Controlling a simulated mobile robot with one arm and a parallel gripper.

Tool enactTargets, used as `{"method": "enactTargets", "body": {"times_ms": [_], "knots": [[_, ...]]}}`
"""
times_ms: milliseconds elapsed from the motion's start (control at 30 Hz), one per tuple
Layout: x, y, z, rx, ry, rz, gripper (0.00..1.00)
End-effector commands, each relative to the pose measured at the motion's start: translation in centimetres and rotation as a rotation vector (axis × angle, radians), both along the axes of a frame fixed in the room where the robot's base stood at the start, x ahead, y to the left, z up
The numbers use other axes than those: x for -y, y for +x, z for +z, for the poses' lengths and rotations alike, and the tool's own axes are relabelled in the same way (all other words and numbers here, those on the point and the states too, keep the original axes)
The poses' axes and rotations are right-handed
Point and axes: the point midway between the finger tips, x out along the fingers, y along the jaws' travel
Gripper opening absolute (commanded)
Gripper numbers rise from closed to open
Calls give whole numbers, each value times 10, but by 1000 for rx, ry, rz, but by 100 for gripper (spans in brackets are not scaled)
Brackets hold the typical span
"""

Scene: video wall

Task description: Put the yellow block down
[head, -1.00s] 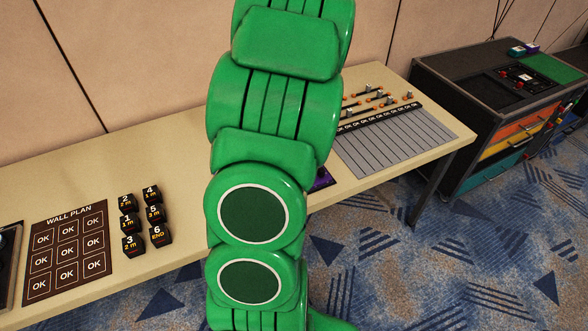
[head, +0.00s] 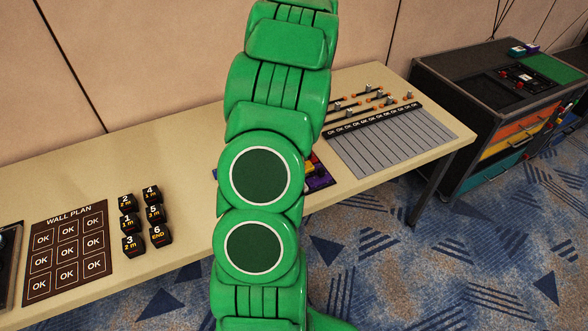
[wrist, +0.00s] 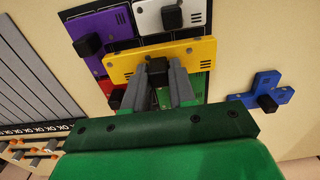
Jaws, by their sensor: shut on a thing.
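The yellow block (wrist: 190,52) is a flat bar with a black knob. In the wrist view my gripper (wrist: 160,76) is shut on the knob, and the bar lies across its fingertips. Below and around it are a purple block (wrist: 97,26), a white block (wrist: 196,14), a green piece (wrist: 190,91) and a bit of red (wrist: 117,97). I cannot tell whether the yellow block touches them or hangs above. In the head view my green arm hides the gripper and most of this spot.
A blue block (wrist: 271,91) lies apart on the beige table (head: 180,180). A grey striped panel (head: 395,145) lies to the right in the head view. Several black numbered blocks (head: 129,223) and the wall plan board (head: 67,250) lie to the left. A dark drawer cabinet (head: 470,85) stands right.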

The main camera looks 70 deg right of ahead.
Motion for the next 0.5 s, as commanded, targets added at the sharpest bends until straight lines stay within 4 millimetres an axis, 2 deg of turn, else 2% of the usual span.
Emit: {"method": "enactTargets", "body": {"times_ms": [300,500], "knots": [[2,0,-32,-1,3,1,0],[2,1,-33,-1,1,1,0]]}}
